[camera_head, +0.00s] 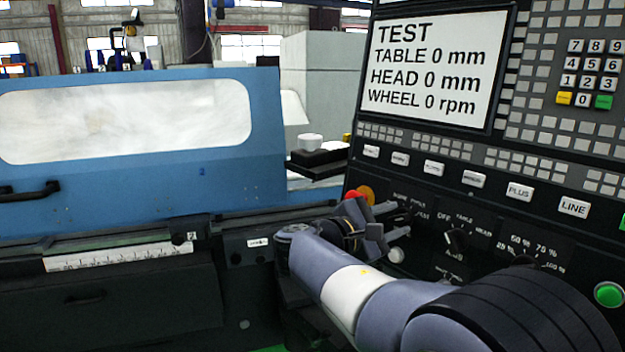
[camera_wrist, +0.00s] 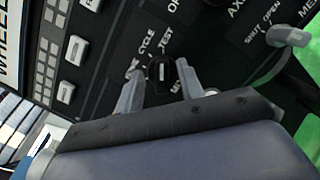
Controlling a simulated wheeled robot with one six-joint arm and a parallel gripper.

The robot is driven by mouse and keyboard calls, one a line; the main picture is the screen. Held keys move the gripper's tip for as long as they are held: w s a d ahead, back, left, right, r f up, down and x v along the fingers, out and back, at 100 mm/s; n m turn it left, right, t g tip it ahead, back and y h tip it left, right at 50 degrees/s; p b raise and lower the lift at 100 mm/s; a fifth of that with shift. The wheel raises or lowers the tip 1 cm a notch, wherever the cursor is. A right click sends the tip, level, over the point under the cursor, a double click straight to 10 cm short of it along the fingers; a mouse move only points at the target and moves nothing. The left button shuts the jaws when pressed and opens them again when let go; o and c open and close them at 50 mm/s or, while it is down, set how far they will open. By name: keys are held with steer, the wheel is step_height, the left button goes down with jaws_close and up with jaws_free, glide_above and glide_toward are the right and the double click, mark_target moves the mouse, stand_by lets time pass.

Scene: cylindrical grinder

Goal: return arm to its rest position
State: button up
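My arm reaches from the lower right toward the control panel (camera_head: 470,170) of the grinder. My gripper (camera_head: 402,226) is close to the panel's lower left part in the head view. In the wrist view my gripper (camera_wrist: 160,82) has its two grey fingers spread apart, with nothing seen held. A black rotary knob (camera_wrist: 160,71) with a white mark shows between the fingers, near the labels "CYCLE" and "TEST". Whether the fingers touch the panel or the knob cannot be told.
A red button (camera_head: 353,195) is right beside my gripper. A selector knob (camera_head: 456,241) and a green button (camera_head: 608,294) are to the right. The panel screen (camera_head: 438,70) reads TEST, with table, head and wheel at 0. A blue door (camera_head: 150,185) is at left.

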steer(key=n+p, duration=0.1)
steer(key=n, duration=0.1)
steer(key=n+t+p, duration=0.1)
steer(key=n, duration=0.1)
steer(key=n+p, duration=0.2)
steer(key=n, duration=0.1)
steer(key=shift+r+y, duration=0.3)
steer(key=n+t+p, duration=0.1)
steer(key=n+p, duration=0.1)
steer(key=n, duration=0.1)
steer(key=n+t+y+p, duration=0.1)
steer(key=n+p, duration=0.2)
steer(key=n, duration=0.1)
steer(key=shift+w+a, duration=0.1)
steer(key=v, duration=0.6)
steer(key=shift+f+n+b, duration=0.25)
steer(key=shift+n+b, duration=0.05)
steer(key=shift+b, duration=0.1)
steer(key=shift+a, duration=0.1)
